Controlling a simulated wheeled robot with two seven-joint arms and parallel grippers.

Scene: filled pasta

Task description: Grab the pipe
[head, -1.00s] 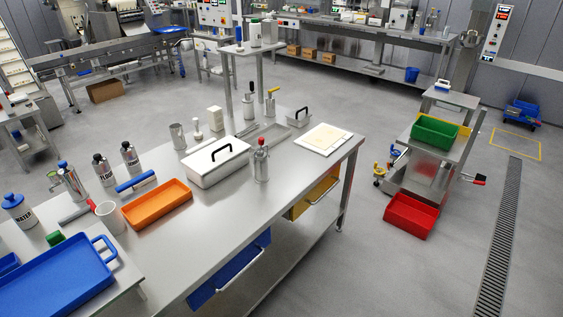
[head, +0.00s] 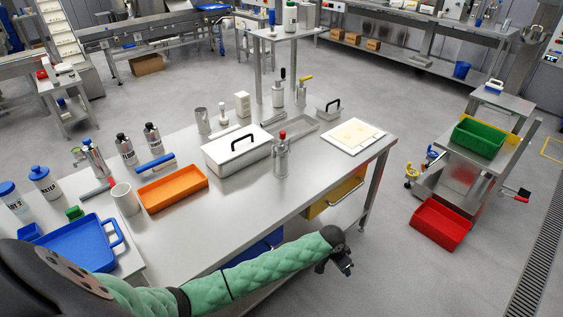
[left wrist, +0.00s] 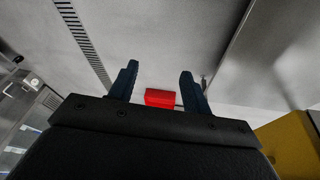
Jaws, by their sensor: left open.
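No object is clearly recognisable as the pipe. A short grey metal cylinder (head: 273,119) lies on the steel table beside a shallow metal tray, but I cannot tell if it is the pipe. My left gripper (head: 346,266) is beyond the table's front edge, to the right of the blue drawer and above the floor. It also shows in the left wrist view (left wrist: 158,75), with its two dark fingers apart and nothing between them. The red bin (left wrist: 160,97) shows farther off beyond the fingers. My right gripper is out of view.
The steel table (head: 228,222) carries an orange tray (head: 172,201), a white lidded box (head: 235,158), a red-topped dispenser (head: 282,160) and a cutting board (head: 377,135). A yellow drawer (head: 335,196) hangs below. The red bin (head: 440,226) stands by a cart. Floor around it is clear.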

